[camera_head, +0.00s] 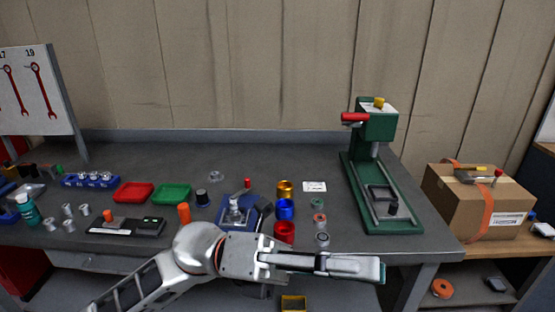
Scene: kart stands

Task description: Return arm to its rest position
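My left arm comes in from the lower left and reaches to the right across the front edge of the grey workbench (330,215). My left gripper (378,269) points right, in front of the bench edge and below the green press. It is seen side-on, so whether its fingers are apart is unclear, and nothing is visibly held in it. My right gripper is not in view.
Near the arm stand a red cup (284,232), a blue cup (285,209), a gold cup (284,190) and a blue fixture (248,213). A green press (395,222) stands at right. A cardboard box (478,207) sits on a side table. Red (133,192) and green (172,194) trays lie left.

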